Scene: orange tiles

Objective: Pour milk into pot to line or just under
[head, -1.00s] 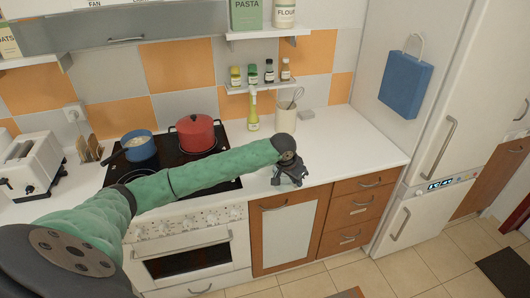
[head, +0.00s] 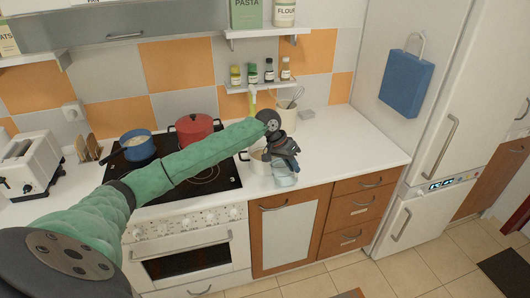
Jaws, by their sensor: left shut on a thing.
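My left gripper (head: 285,152) is over the counter right of the stove, shut on a clear, greyish glass vessel (head: 285,178) that looks tilted. A pale pot (head: 258,163) with a dark handle stands on the counter just left of the vessel, partly hidden by my arm and gripper. I cannot make out milk in the vessel, the pot's contents or a line. My right gripper is not in view.
The black stove top (head: 210,178) lies under my left arm. A utensil holder (head: 287,118) stands behind the gripper. A toaster (head: 30,165) is at the far left. The counter (head: 350,145) to the right is clear.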

